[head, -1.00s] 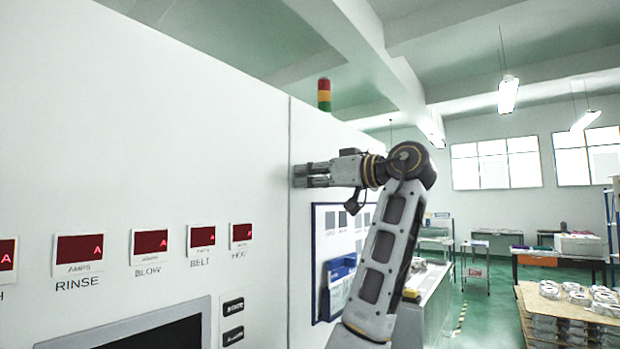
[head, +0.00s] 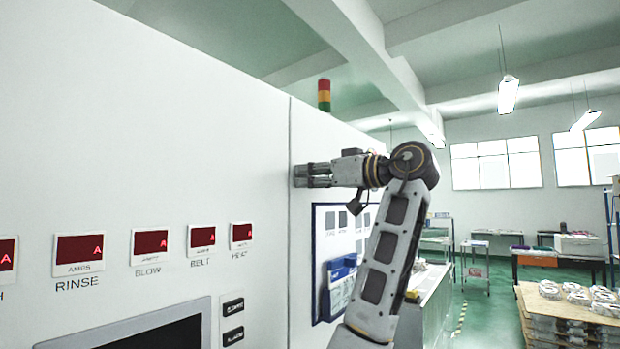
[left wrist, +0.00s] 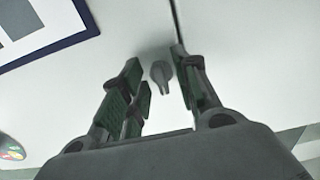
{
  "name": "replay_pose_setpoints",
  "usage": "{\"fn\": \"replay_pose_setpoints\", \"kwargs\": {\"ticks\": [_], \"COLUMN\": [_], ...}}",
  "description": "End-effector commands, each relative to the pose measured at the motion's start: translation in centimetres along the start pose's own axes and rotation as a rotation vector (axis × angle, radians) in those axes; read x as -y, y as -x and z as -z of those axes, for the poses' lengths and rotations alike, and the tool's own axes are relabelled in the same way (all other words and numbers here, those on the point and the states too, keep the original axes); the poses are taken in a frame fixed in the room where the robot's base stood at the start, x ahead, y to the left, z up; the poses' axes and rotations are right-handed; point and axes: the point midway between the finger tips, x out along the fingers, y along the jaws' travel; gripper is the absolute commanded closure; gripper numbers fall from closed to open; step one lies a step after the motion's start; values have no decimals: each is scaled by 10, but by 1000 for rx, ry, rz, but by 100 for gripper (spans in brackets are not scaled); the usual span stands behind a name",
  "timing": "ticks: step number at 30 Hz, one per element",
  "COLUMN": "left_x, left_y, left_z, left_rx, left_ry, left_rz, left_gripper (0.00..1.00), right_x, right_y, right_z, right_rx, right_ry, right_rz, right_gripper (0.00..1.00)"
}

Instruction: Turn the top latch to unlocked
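The top latch (left wrist: 161,74) is a small grey knob with a narrow lever on the white cabinet face, beside a dark panel seam. In the left wrist view its lever points toward the bottom of the picture. My left gripper (left wrist: 157,78) is open, with fingers on both sides of the latch and visible gaps between. In the head view my left gripper (head: 310,175) is up against the cabinet just right of the seam, and it hides the latch there. My right gripper is not in view.
The white cabinet (head: 180,90) fills the left side, with red displays and a screen below. A blue-framed board (head: 318,240) with a blue holder (head: 340,275) hangs under my gripper. A signal light (head: 324,95) stands behind the cabinet top.

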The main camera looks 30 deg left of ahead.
Motion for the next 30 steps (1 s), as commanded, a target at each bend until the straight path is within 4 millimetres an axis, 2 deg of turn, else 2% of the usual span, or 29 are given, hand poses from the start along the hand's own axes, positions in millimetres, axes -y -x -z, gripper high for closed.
{"fn": "replay_pose_setpoints", "kwargs": {"ticks": [5, 21, 30], "left_x": [0, -1, 0], "left_y": [16, 93, 114], "left_z": [0, -1, -1], "left_rx": [1, 2, 2], "left_ry": [0, -1, 0], "left_rz": [-1, -1, 0], "left_gripper": [69, 69, 69], "right_x": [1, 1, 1], "right_y": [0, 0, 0], "right_z": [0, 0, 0], "right_rx": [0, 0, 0], "right_ry": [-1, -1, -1], "right_rz": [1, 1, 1], "right_gripper": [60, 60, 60]}}
